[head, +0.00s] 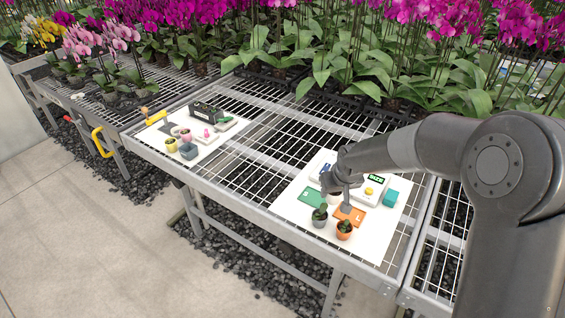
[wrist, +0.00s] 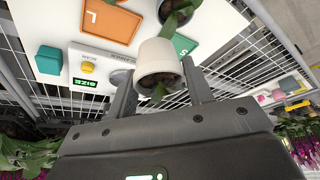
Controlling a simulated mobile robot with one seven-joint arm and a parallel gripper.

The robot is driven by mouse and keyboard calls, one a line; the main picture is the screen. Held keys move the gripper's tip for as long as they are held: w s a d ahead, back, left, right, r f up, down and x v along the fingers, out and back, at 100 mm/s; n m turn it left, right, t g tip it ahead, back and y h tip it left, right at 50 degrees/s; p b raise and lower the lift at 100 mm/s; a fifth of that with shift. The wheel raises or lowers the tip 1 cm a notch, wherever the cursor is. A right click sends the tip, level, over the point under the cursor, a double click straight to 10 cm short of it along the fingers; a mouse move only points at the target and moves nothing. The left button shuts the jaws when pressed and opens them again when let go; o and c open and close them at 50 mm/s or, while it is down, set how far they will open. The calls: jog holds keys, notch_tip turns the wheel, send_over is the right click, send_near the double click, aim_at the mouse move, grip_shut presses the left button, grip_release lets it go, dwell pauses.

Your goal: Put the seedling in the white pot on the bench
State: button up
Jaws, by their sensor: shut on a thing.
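My gripper (wrist: 160,88) is shut on the white pot (wrist: 158,56), with a finger on each side of it. The pot holds dark soil and a green seedling (wrist: 157,92). In the head view my gripper (head: 342,182) is over the white sheet on the bench, and the white pot (head: 335,198) is partly hidden by it. An orange card (head: 355,216) marked L and a green card (head: 311,196) marked S lie close by. A scanner with a lit SIZE display (wrist: 91,83) and yellow button (wrist: 87,67) stands beside them. The pot's height above the sheet is unclear.
A grey pot (head: 320,221) and an orange pot (head: 344,231), both planted, stand near the sheet's front edge. A teal block (head: 390,198) is at the right. Small pots and tools occupy another sheet at left. Orchids fill the back; bare wire mesh (head: 260,180) lies between the sheets.

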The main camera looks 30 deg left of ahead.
jog(key=a+f, duration=0.2)
jog(key=a, duration=0.1)
jog(key=s+a+f, duration=0.1)
jog(key=a+f, duration=0.1)
jog(key=a, duration=0.2)
jog(key=s+a+f, duration=0.1)
jog(key=a+f, duration=0.1)
jog(key=a, duration=0.2)
jog(key=shift+s+f, duration=0.1)
jog(key=shift+f, duration=2.25)
jog(key=shift+f, duration=0.1)
jog(key=o, duration=1)
jog(key=v, duration=1.2)
jog(key=shift+d, duration=0.1)
